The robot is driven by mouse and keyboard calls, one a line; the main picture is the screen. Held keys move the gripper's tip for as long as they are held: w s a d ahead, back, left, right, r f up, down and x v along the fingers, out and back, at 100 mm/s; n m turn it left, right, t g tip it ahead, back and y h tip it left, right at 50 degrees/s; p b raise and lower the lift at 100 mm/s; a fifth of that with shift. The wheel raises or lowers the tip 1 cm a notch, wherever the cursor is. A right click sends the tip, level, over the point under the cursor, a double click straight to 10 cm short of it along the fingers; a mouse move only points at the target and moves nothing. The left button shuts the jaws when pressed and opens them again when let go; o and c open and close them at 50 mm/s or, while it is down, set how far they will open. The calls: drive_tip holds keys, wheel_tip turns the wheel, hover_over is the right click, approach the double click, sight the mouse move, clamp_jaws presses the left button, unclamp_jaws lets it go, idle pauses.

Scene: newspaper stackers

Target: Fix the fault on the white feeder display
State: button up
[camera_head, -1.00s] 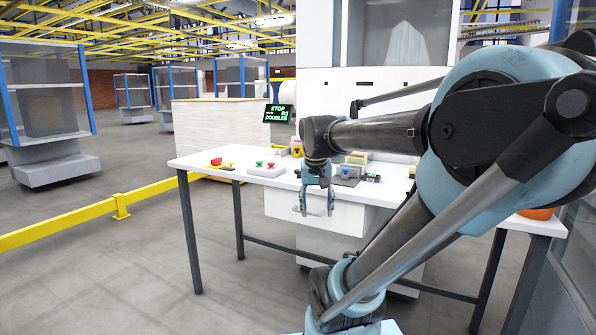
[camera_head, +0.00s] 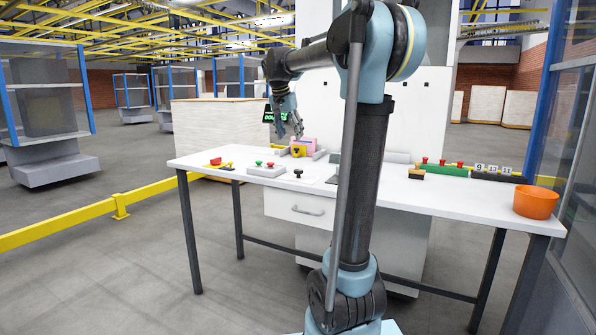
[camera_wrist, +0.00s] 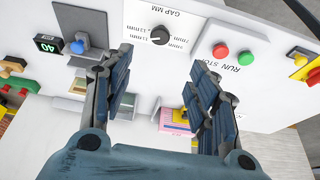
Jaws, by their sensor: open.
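The feeder display (camera_head: 267,113) is a dark screen with green text at the back of the white table; my gripper partly covers it, so its current text is not fully readable. My gripper (camera_head: 291,136) hangs open above the table's back left. In the wrist view my open gripper (camera_wrist: 160,60) has its two fingers well apart with nothing between the tips. Beyond them is a black knob (camera_wrist: 160,35) on a plate marked GAP MM, also in the head view (camera_head: 298,172). A box marked RUN STOP (camera_wrist: 233,80) bears a red and a green button.
A pink and yellow stack (camera_head: 302,147) lies behind the knob. A red switch (camera_head: 215,161) on yellow is left. A small screen reads 40 (camera_wrist: 47,43). A yellow rail (camera_head: 120,203) runs along the floor.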

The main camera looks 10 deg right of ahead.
sight(299, 170)
drive_tip(key=x, duration=1.7)
drive_tip(key=shift+f, duration=0.1)
drive_tip(key=c, duration=1.1)
drive_tip(key=shift+o, duration=0.2)
drive_tip(key=shift+d, duration=0.2)
drive_tip(key=shift+a, duration=0.1)
